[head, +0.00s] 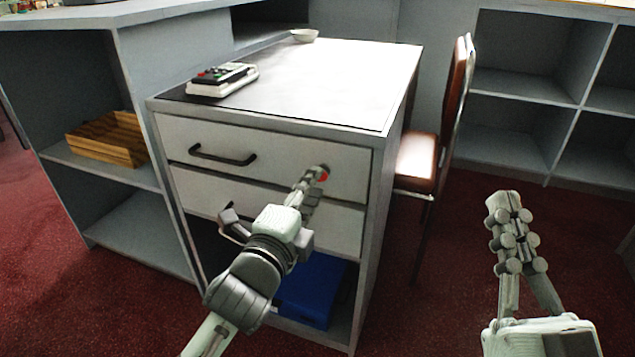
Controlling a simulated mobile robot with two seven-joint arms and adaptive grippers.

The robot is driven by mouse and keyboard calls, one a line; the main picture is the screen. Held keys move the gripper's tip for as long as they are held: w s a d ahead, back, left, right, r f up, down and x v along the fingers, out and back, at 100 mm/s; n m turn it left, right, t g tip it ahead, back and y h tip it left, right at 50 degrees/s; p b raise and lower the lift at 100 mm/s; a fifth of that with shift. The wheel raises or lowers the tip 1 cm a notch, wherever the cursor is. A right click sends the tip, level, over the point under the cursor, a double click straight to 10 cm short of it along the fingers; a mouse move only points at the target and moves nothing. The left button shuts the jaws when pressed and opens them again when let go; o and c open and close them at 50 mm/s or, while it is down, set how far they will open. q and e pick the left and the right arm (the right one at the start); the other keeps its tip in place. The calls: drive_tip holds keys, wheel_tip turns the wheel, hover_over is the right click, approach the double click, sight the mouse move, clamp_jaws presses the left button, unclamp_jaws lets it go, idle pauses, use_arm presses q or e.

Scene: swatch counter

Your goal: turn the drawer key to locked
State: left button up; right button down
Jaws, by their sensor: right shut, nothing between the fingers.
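The drawer cabinet (383,145) stands in the middle, with a white top drawer (270,150) shut in its front. The key itself is hidden or too small to make out. My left gripper (317,174) reaches up to this spot, its fingertips overlapping it in view. I cannot tell whether its fingers hold anything. My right gripper (506,200) is shut and empty, over the floor right of the cabinet.
A calculator-like device (222,79) and a small white bowl (304,36) are on the cabinet top. A brown chair (425,160) stands close at the right. A blue box (312,290) is in the open bay below. A wooden tray (108,140) is on the left shelf.

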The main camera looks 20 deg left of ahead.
use_arm(q)
drive_tip(key=shift+w, duration=1.35)
clamp_jaws()
